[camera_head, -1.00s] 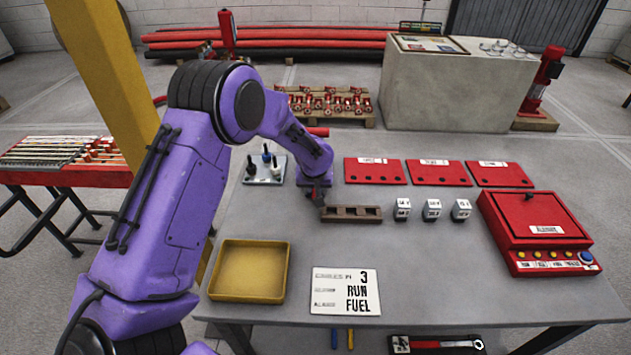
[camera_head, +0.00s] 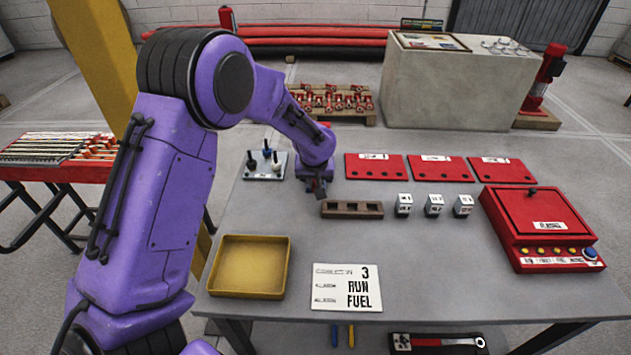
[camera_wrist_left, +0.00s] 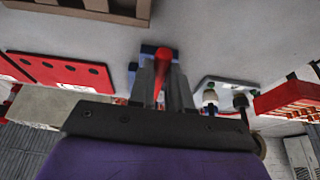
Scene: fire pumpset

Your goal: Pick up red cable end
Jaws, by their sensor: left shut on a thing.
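The red cable end (camera_wrist_left: 163,58) shows in the left wrist view as a slim red piece between the fingers of my left gripper (camera_wrist_left: 161,75). The gripper is shut on it. In the head view my left gripper (camera_head: 318,192) points down over the grey table, just above the left end of the brown slotted block (camera_head: 352,209). The red piece is too small and covered to make out there. A pale plate (camera_head: 262,174) with several dark upright handles stands left of the gripper; it also shows at the right of the wrist view (camera_wrist_left: 226,92). My right gripper is out of view.
Three red panels (camera_head: 375,167) lie in a row behind. Three small white blocks (camera_head: 433,205) stand right of the slotted block. A red box (camera_head: 538,215) sits at the right. A yellow tray (camera_head: 250,266) and a white card (camera_head: 346,288) lie in front.

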